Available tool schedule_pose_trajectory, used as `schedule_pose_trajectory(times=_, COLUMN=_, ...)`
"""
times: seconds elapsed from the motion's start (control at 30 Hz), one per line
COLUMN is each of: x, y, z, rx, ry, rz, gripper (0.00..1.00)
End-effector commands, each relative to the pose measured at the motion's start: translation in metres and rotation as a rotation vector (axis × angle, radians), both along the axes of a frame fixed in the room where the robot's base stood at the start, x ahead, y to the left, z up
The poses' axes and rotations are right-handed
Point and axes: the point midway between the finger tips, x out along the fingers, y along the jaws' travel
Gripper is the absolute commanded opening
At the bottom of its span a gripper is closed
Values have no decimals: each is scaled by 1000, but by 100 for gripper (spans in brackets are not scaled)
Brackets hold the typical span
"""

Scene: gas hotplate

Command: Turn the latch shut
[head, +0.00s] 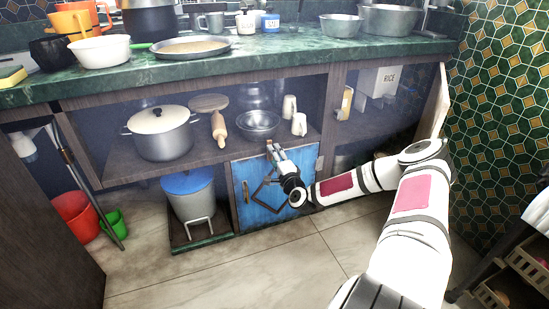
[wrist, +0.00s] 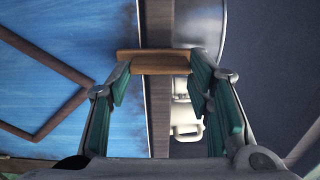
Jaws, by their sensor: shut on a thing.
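The blue door (head: 249,190) with a dark diamond outline is closed in the low cabinet. The latch (wrist: 155,62) is a small wooden block at the door's edge. In the wrist view it lies across the gap between the blue door (wrist: 60,70) and the brown frame strip (wrist: 160,115), overlapping both. My gripper (wrist: 158,72) is shut on the latch, one green-padded finger at each end. In the head view my gripper (head: 273,147) reaches the door's top edge, and the latch is too small and covered to make out clearly.
Above the door, the shelf holds a metal bowl (head: 258,124), white mugs (head: 299,124), a rolling pin (head: 218,129) and a lidded pot (head: 162,133). A blue-lidded bin (head: 190,195) stands left of the door. The floor in front is clear.

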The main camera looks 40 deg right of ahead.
Motion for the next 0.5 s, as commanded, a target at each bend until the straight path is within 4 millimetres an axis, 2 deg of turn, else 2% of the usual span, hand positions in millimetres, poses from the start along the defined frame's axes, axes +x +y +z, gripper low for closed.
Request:
schedule_pose_trajectory(times=0.07, x=0, y=0, z=0, rx=2, ry=-1, rz=-1, gripper=19)
schedule_pose_trajectory(times=0.1, x=0, y=0, z=0, rx=2, ry=-1, rz=-1, gripper=53)
schedule_pose_trajectory(times=0.17, x=0, y=0, z=0, rx=2, ry=-1, rz=-1, gripper=67)
schedule_pose_trajectory(times=0.5, x=-1, y=0, z=0, rx=0, ry=0, rz=0, gripper=67)
